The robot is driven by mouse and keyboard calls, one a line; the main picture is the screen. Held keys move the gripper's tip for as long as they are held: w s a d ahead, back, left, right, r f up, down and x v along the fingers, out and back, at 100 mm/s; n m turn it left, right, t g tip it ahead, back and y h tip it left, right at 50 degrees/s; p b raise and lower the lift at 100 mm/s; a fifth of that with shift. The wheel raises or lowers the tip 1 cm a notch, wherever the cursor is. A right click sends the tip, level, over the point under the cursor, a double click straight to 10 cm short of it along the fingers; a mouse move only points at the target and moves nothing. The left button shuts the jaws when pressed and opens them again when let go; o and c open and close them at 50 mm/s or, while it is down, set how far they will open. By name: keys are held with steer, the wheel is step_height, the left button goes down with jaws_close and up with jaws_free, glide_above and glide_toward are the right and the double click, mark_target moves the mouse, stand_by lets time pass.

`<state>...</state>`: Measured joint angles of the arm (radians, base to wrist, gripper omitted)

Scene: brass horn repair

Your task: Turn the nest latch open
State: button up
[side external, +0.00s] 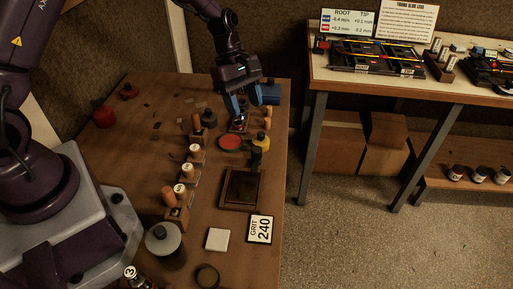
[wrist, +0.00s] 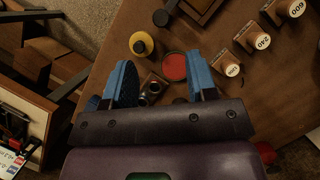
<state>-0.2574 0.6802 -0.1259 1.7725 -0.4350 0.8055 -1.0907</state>
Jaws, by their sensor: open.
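My gripper (side external: 237,112) is open above the far right part of the wooden bench, its two blue fingers pointing down. In the wrist view my gripper (wrist: 160,72) shows its fingers spread wide with nothing held. In the side view the block (side external: 238,127) is partly hidden under my fingers.
A red disc (side external: 230,142) and a yellow bottle (side external: 261,140) stand close to the block. Numbered wooden-handled tools (side external: 194,152) line the bench to the left. A blue box (side external: 270,93) sits behind.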

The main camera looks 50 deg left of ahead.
mark_target(256, 149)
steer(key=x, duration=1.2)
steer(key=c, duration=0.9)
